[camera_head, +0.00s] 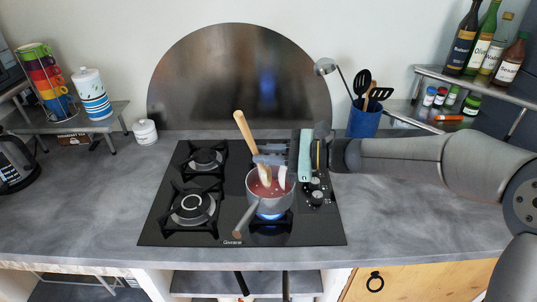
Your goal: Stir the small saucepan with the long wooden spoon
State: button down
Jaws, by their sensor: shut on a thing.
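My gripper (266,158) comes in from the right above the saucepan and is shut on the spoon partway down. The spoon's lower tip is hidden in the reddish contents. A small pale shape in the pan is unclear.
The other burners (193,207) of the hob are empty. A blue utensil holder (365,120) stands behind my arm. A wall shelf (450,78) with bottles is at the right. Stacked cups (47,82) and a white jar (145,131) are at the left. The counter's left front is clear.

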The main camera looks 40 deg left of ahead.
jog(key=shift+s+r+p, duration=0.2)
jog(key=shift+r+p, duration=0.05)
jog(key=shift+r, duration=0.3)
jog(key=shift+s+r+p, duration=0.2)
jog(key=shift+r+p, duration=0.05)
jog(key=shift+r, duration=0.3)
jog(key=shift+r+p, duration=1.8)
jog(key=shift+r, duration=0.65)
